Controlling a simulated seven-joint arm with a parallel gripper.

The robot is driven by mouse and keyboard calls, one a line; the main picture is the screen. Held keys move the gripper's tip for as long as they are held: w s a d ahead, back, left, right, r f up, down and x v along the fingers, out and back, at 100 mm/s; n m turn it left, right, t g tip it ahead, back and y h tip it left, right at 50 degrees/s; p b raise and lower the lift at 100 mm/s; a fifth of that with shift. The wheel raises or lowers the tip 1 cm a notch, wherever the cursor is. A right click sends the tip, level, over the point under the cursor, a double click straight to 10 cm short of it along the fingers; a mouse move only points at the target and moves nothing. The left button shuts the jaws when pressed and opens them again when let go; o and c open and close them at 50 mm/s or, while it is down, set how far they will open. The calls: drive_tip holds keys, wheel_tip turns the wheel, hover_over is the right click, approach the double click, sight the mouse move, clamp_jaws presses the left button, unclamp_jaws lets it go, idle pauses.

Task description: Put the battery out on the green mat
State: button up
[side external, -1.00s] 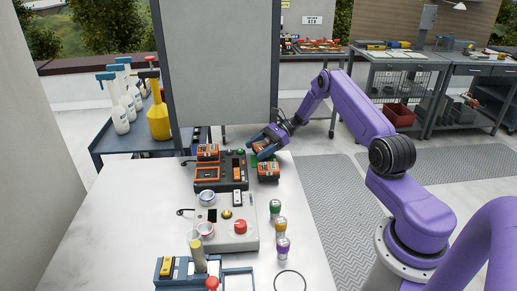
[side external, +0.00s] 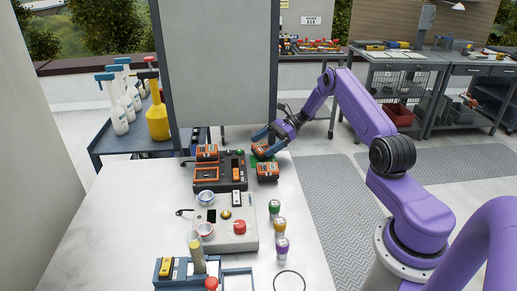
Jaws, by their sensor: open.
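An orange and black battery (side external: 262,151) is at the green mat (side external: 254,161), at the far right corner of the worktop; it seems to rest on it. Only a little of the mat's green shows around it. My gripper (side external: 267,142) is open just above and behind this battery, its blue fingers apart. I cannot tell whether a finger still touches it. A second orange and black battery (side external: 268,170) stands just in front of the mat. A third (side external: 207,152) sits at the back left of the dark charger-like unit (side external: 220,186), which has an orange-rimmed bay.
A grey control box (side external: 238,243) with a red button stands in front of the dark unit. Several coloured knobbed pieces (side external: 280,227) stand to its right. A tall grey panel (side external: 222,65) rises behind the worktop. The worktop's left side (side external: 110,225) is clear.

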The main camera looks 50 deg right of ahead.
drive_tip(key=v, duration=0.8)
drive_tip(key=a+r+n+g, duration=0.1)
drive_tip(key=a, duration=0.1)
drive_tip(key=a+r+n+g, duration=0.1)
drive_tip(key=a, duration=0.2)
drive_tip(key=a+r+n+g, duration=0.1)
drive_tip(key=a, duration=0.2)
drive_tip(key=shift+w+n+g+h, duration=0.3)
drive_tip(key=shift+w+n, duration=0.1)
drive_tip(key=s+a+r+n+g+h, duration=0.3)
drive_tip(key=s+a+n, duration=0.25)
drive_tip(key=a, duration=0.55)
drive_tip(key=s+a+r+n+g+h, duration=0.3)
drive_tip(key=s+a+r+n, duration=0.15)
drive_tip(key=a+n, duration=0.4)
drive_tip(key=s+a+r+n+h, duration=0.2)
drive_tip(key=s+a+n+h, duration=0.35)
drive_tip(key=s, duration=0.75)
drive_tip(key=s+d+n+t, duration=0.1)
drive_tip(key=s+n+t, duration=0.3)
drive_tip(key=s+n, duration=0.8)
drive_tip(key=shift+s+t, duration=0.3)
drive_tip(key=shift+s, duration=0.3)
drive_tip(key=shift+d, duration=0.1)
